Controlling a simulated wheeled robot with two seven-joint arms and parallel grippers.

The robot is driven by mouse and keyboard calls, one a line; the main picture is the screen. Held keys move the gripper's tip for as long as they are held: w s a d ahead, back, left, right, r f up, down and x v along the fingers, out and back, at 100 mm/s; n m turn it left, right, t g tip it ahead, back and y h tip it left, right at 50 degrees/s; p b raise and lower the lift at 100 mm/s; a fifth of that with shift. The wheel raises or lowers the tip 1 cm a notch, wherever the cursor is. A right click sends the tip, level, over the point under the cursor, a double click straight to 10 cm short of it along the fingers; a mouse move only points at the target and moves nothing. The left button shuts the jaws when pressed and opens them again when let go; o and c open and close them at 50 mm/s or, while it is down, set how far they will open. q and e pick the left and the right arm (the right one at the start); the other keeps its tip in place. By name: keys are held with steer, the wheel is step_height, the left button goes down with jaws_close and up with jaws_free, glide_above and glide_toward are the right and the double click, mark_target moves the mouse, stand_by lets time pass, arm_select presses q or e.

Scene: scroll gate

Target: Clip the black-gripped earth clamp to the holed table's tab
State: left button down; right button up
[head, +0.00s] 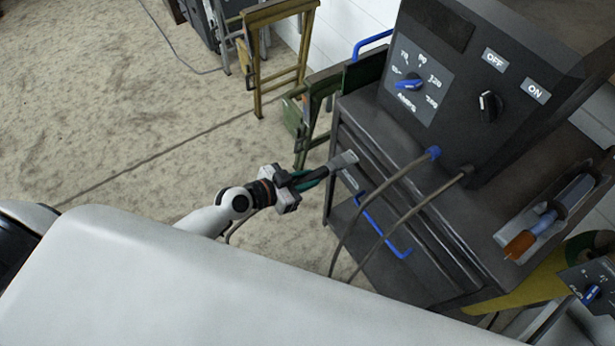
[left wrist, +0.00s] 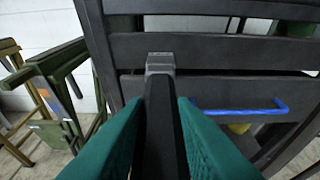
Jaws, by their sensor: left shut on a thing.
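My left gripper (head: 311,179) is shut on the black grip of the earth clamp (head: 343,159), its green fingers on either side. The clamp's grey metal jaw end points away from the gripper, toward the left side of the dark cart. In the left wrist view the clamp (left wrist: 160,68) lies between the green fingers (left wrist: 160,128), its grey tip seen in front of the cart's dark slats. Whether the tip touches the cart I cannot tell. I cannot make out a holed table or its tab. My right gripper is not in view.
A dark cart (head: 440,245) with a blue handle (head: 385,232) carries a welding machine (head: 480,75). Two cables (head: 385,185) hang from the machine's front. An orange-tipped tool (head: 520,245) lies on the cart's top. Green and yellow frames (head: 277,55) stand behind. The floor at left is clear.

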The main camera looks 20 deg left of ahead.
arm_select(q)
steer(key=shift+s+a+b, duration=0.55)
steer(key=shift+s+a, duration=0.35)
steer(key=shift+s, duration=0.2)
steer(key=s+a+b, duration=0.1)
steer(key=s, duration=0.1)
steer(key=s+a+b, duration=0.1)
steer(key=shift+s+a, duration=0.35)
stand_by(0.4)
steer(key=shift+w+r, duration=0.1)
steer(key=shift+r, duration=0.05)
